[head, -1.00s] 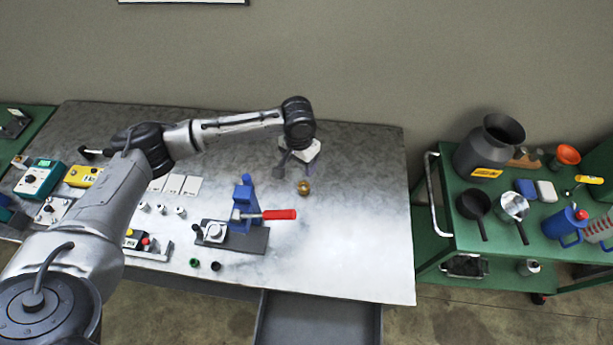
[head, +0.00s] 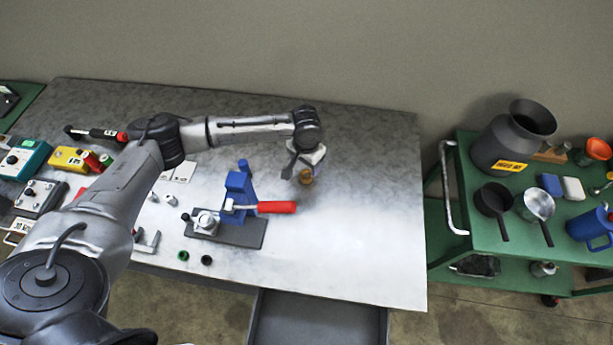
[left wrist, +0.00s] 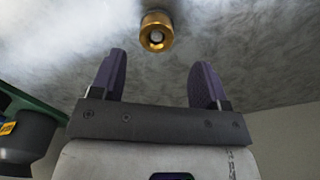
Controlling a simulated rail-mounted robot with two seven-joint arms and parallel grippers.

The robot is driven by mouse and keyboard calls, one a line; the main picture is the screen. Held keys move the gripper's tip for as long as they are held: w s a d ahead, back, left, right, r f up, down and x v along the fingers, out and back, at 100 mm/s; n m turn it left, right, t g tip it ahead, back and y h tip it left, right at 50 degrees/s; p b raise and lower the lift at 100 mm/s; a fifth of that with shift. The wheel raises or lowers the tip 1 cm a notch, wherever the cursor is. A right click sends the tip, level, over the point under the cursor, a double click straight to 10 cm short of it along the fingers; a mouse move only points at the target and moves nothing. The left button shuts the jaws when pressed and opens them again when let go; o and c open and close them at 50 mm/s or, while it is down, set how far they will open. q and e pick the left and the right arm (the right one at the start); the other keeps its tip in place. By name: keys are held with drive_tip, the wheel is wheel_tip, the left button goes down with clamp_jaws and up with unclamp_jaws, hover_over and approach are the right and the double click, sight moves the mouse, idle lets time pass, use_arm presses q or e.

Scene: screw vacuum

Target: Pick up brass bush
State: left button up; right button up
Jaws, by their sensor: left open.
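The brass bush (head: 306,176) stands on the workbench (head: 350,240), to the right of and a little behind the blue clamp. It also shows in the left wrist view (left wrist: 157,33), at the top centre, as a gold ring with a pale centre. My left gripper (head: 303,165) is right by it in the head view and partly covers it. In the left wrist view the two dark fingers (left wrist: 160,80) are apart with nothing between them, and the bush lies beyond their tips, roughly centred. My right gripper is not in view.
A blue toggle clamp (head: 236,190) with a red handle (head: 276,207) stands on a grey plate just left of the bush. Two small caps lie in front of it. A green cart (head: 480,235) with pots stands at the right. The bench's front right is clear.

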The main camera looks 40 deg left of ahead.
sight(308, 174)
use_arm(q)
drive_tip(key=shift+w+d+f+b, duration=0.1)
drive_tip(key=shift+f+b, duration=0.15)
drive_tip(key=shift+f, duration=1.3)
drive_tip(key=shift+d+f+b, duration=0.1)
drive_tip(key=shift+f+b, duration=0.1)
drive_tip(key=shift+f, duration=1.3)
drive_tip(key=shift+c, duration=0.5)
drive_tip(key=c, duration=1)
drive_tip(key=shift+r, duration=0.1)
drive_tip(key=shift+c, duration=0.2)
